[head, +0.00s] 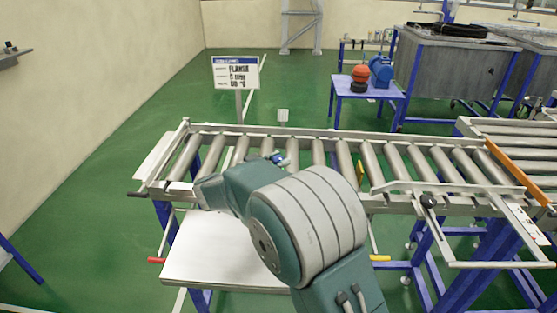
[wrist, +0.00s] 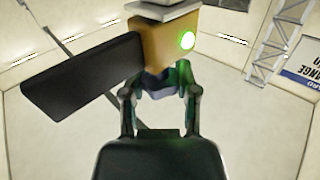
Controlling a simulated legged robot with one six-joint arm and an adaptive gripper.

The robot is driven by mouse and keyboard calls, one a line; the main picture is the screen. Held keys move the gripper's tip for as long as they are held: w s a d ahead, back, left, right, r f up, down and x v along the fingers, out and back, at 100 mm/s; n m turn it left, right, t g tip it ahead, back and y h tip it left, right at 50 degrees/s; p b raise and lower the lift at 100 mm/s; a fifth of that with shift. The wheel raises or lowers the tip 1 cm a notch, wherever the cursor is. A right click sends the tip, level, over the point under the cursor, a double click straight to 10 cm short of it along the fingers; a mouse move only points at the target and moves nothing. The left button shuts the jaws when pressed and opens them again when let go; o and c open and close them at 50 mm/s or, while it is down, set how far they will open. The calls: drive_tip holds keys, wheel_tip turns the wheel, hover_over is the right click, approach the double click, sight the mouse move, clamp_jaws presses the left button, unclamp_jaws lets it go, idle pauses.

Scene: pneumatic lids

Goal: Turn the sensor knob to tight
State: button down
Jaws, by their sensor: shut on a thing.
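In the wrist view, the sensor is a tan-orange block (wrist: 163,45) with a lit green lamp (wrist: 187,40) on its right side. A dark bluish knob (wrist: 160,82) sits at the block's lower end. My gripper (wrist: 161,88) has one finger on each side of the knob and is shut on it. The knob is mostly hidden between the fingers, and I cannot read any tight or loose marking. In the head view, my arm hides the gripper and most of what it holds.
A long dark flat bar (wrist: 82,75) lies close left of the sensor block. In the head view, a roller conveyor (head: 395,163) crosses behind my arm, with a sign (head: 236,73) beyond it. A blue table (head: 366,91) stands farther back. Green floor is open at left.

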drive_tip(key=m+g+h, duration=0.1)
drive_tip(key=m+g, duration=0.1)
drive_tip(key=m+g+h, duration=0.2)
drive_tip(key=g, duration=0.1)
drive_tip(key=shift+a+f+g+h, duration=0.1)
drive_tip(key=shift+f+g+h, duration=0.05)
drive_tip(key=shift+g+h, duration=0.15)
drive_tip(key=shift+m+g+h, duration=0.6)
drive_tip(key=shift+m+g, duration=1)
drive_tip(key=shift+g, duration=0.7)
drive_tip(key=shift+c, duration=1.8)
unclamp_jaws()
drive_tip(key=shift+w, duration=0.1)
